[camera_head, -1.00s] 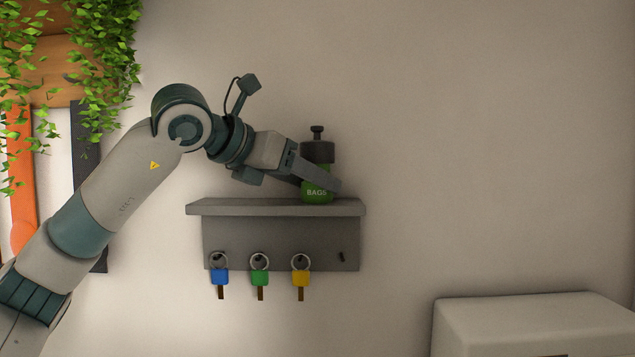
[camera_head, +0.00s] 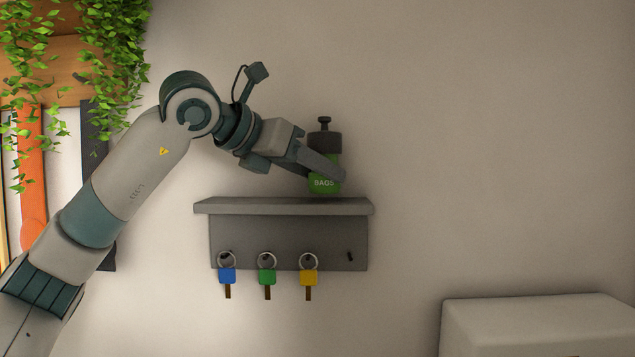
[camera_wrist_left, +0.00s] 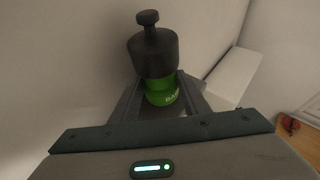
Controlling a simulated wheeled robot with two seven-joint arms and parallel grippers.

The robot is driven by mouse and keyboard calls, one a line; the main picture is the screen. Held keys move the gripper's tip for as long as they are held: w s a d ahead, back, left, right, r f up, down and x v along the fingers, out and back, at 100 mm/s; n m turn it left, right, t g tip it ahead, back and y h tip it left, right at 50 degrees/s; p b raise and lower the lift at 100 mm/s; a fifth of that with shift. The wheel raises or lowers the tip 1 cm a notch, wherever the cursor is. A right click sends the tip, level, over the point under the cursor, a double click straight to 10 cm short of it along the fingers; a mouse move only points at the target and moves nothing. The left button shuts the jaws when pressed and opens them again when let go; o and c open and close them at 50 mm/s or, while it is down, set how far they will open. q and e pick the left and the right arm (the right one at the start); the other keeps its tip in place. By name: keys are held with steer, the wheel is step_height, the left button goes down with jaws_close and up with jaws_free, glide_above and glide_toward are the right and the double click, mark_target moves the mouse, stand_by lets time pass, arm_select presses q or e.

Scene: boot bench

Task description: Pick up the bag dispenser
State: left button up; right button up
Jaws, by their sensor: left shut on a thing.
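The bag dispenser (camera_head: 325,186) is a green cylinder marked "BAGS" with a dark cap and a knob on top. In the head view it is upright, a little above the grey shelf (camera_head: 290,207), with a thin gap under it. My left gripper (camera_head: 328,172) is shut on its green body, one finger crossing in front. In the left wrist view the dispenser (camera_wrist_left: 160,90) stands between the two fingers (camera_wrist_left: 160,95), its cap above them. Its lower end is hidden there. My right gripper is in neither view.
Blue (camera_head: 227,275), green (camera_head: 267,276) and yellow (camera_head: 308,276) keys hang from hooks under the shelf. A pale box-like piece (camera_head: 540,325) stands at lower right. Leafy plants (camera_head: 115,50) hang at upper left. The wall right of the dispenser is bare.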

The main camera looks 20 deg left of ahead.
arm_select(q)
step_height(320, 180, up, 2)
steer(key=shift+d+r+b, duration=0.1)
steer(key=shift+b, duration=0.5)
steer(key=s+d+r+b, duration=0.4)
steer(key=s+d+r, duration=0.2)
steer(key=d, duration=0.4)
steer(key=shift+s+r+b, duration=0.15)
steer(key=shift+r+b, duration=0.2)
steer(key=shift+r, duration=0.4)
steer(key=shift+a+f, duration=0.1)
steer(key=shift+f, duration=0.05)
